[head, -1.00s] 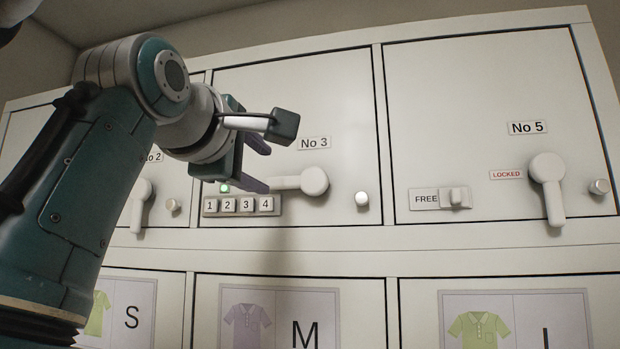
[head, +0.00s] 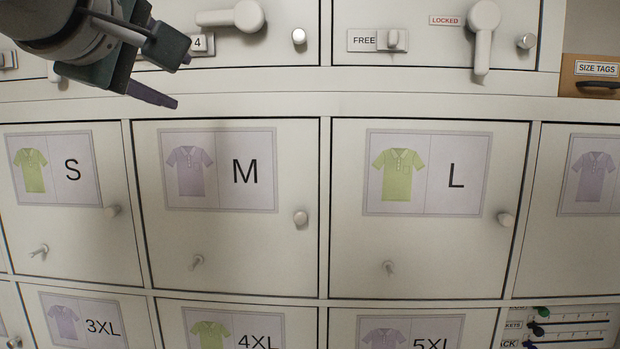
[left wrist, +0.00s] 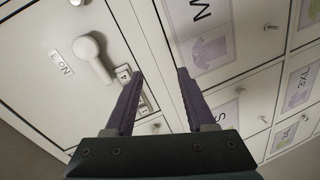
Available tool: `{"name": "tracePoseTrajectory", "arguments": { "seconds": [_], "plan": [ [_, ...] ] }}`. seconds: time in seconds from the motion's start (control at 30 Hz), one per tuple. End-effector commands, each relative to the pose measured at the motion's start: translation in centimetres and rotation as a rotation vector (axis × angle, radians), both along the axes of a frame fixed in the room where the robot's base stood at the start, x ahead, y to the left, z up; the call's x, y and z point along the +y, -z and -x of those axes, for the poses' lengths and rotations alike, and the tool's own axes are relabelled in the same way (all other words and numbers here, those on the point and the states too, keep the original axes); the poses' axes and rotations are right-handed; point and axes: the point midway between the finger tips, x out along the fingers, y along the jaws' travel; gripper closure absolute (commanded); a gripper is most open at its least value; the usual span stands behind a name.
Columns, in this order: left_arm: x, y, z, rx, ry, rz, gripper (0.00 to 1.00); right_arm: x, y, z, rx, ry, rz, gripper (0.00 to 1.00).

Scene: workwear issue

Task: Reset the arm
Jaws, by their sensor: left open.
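My left gripper (head: 150,94) is at the upper left of the head view, in front of the locker fronts. Its purple fingers are apart with nothing between them, as the left wrist view (left wrist: 160,75) shows. The No 3 door's lever handle (head: 235,17) lies level, pointing left; it also shows in the left wrist view (left wrist: 92,55). In the head view my gripper hides most of the numbered button row (head: 203,43) beside that handle. My right gripper is in neither view.
Doors marked S (head: 72,240), M (head: 250,255) and L (head: 450,250) have small knobs and shirt pictures. The No 5 lever (head: 484,38) hangs down near a LOCKED label (head: 458,20). A FREE slider (head: 392,40) is left of it. A SIZE TAGS drawer (head: 597,69) is far right.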

Motion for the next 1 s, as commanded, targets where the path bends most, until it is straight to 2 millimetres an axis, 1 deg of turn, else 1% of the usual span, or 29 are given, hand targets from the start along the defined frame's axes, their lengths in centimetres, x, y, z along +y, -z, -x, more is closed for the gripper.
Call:
{"name": "tracePoseTrajectory", "arguments": {
  "seconds": [0.03,0.07,0.1,0.17,0.2,0.27,0.3,0.37,0.4,0.47,0.5,0.6,0.7,0.8,1.0],
  "plan": [
    [0.4,4.3,1.2,0.085,0.017,-0.097,0.45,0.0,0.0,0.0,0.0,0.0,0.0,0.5],
    [0.5,6.7,2.1,0.132,0.036,-0.162,0.45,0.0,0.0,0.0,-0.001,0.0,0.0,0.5],
    [0.8,9.8,3.5,0.198,0.066,-0.251,0.45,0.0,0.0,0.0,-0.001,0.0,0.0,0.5],
    [1.0,14.2,6.1,0.295,0.127,-0.382,0.45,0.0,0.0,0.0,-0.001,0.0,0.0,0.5],
    [1.2,16.9,8.0,0.36,0.175,-0.469,0.45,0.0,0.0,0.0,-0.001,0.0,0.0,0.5],
    [1.4,20.8,11.3,0.454,0.262,-0.595,0.45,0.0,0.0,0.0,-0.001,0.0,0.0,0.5],
    [1.5,23.1,13.7,0.514,0.33,-0.675,0.45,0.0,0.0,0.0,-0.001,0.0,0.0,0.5],
    [1.6,26.1,17.4,0.597,0.439,-0.786,0.45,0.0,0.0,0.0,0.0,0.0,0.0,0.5],
    [1.6,27.8,19.8,0.645,0.515,-0.852,0.45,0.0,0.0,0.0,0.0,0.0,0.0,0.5],
    [1.7,29.7,23.4,0.704,0.63,-0.938,0.45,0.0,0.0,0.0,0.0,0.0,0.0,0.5],
    [1.7,30.7,25.5,0.737,0.704,-0.984,0.45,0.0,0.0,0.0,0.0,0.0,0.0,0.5],
    [1.7,32.3,29.8,0.79,0.858,-1.069,0.45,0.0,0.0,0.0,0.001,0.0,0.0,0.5],
    [1.6,32.9,32.4,0.817,0.957,-1.114,0.45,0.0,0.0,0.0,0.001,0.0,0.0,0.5],
    [1.6,33.1,33.4,0.823,0.998,-1.134,0.45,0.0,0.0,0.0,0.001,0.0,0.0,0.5],
    [1.6,33.2,33.4,0.823,1.003,-1.137,0.45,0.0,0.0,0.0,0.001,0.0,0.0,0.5]
  ]
}}
